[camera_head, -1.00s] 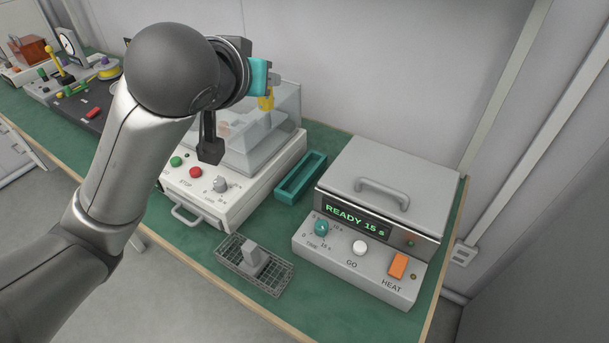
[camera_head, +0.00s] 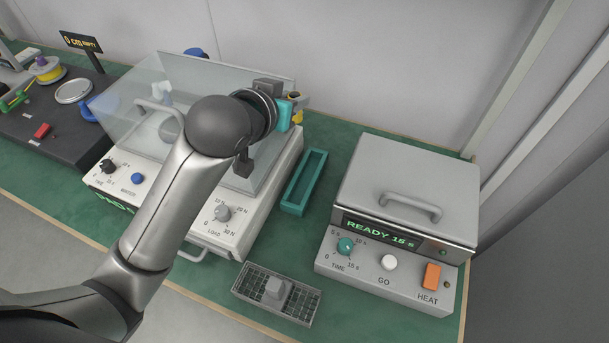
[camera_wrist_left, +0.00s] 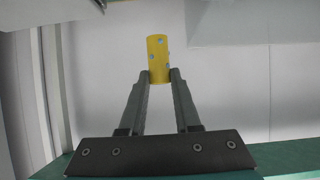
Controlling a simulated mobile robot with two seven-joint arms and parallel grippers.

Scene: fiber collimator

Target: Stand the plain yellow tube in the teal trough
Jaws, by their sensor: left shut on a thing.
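My left gripper (camera_head: 298,104) is raised near the wall, beyond the far end of the teal trough. In the left wrist view its two fingers (camera_wrist_left: 159,84) are shut on the lower end of a yellow tube (camera_wrist_left: 157,55). The tube stands up from the fingertips and shows several small bluish spots. In the head view only a small yellow part (camera_head: 297,113) shows behind the teal part of my wrist. The teal trough (camera_head: 293,209) is long, narrow and open at the top. It lies on the green bench and looks empty. My right gripper is not in view.
A white machine with a clear lid (camera_head: 190,85) stands left of the trough, partly behind my arm. A grey heater box (camera_head: 400,190) reading "READY 15 s" stands to the right. A wire tray (camera_head: 250,292) with a grey block lies in front. Green bench (camera_head: 335,150) is free around the trough.

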